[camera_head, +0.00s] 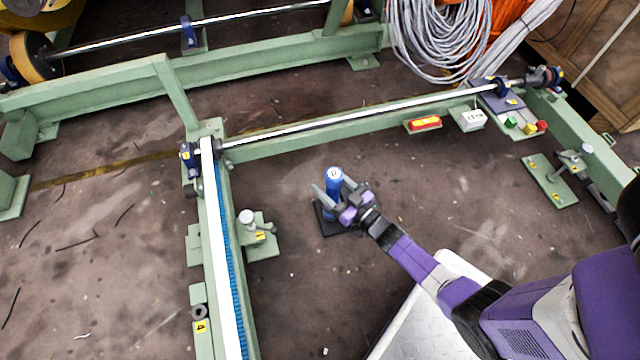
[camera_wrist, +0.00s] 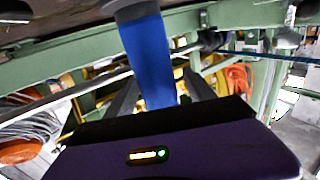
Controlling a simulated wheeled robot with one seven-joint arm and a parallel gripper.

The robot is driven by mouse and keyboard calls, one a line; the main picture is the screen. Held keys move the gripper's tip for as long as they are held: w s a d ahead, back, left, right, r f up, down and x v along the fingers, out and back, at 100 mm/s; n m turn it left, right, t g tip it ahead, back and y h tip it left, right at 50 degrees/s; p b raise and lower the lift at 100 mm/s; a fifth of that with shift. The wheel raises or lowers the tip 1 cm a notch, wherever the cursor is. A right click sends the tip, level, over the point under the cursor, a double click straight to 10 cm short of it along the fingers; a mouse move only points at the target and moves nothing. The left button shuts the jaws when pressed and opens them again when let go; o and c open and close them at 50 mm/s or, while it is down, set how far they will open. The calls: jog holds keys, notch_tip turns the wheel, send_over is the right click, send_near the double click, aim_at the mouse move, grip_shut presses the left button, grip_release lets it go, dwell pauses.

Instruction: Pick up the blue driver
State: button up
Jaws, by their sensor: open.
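The blue driver (camera_head: 334,180) stands upright on a small dark base plate (camera_head: 324,226) on the floor, near the corner of the green frame. My gripper (camera_head: 335,196) is at the driver, with its fingers spread to either side of it. In the wrist view the blue driver (camera_wrist: 149,62) rises between the two dark fingers of my gripper (camera_wrist: 160,95). The fingers look apart from it, and the gripper is open. The driver's lower part is hidden behind the gripper body.
A green frame with a white rail (camera_head: 222,245) stands left of the driver, and a green beam (camera_head: 320,131) with a shiny rod runs behind it. A bracket with a knob (camera_head: 247,218) juts out close to its left. Dark floor (camera_head: 440,190) is clear to the right.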

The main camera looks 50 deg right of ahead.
jog(key=shift+w+d, duration=0.1)
jog(key=shift+w, duration=0.4)
grip_shut()
jog(key=shift+r, duration=0.1)
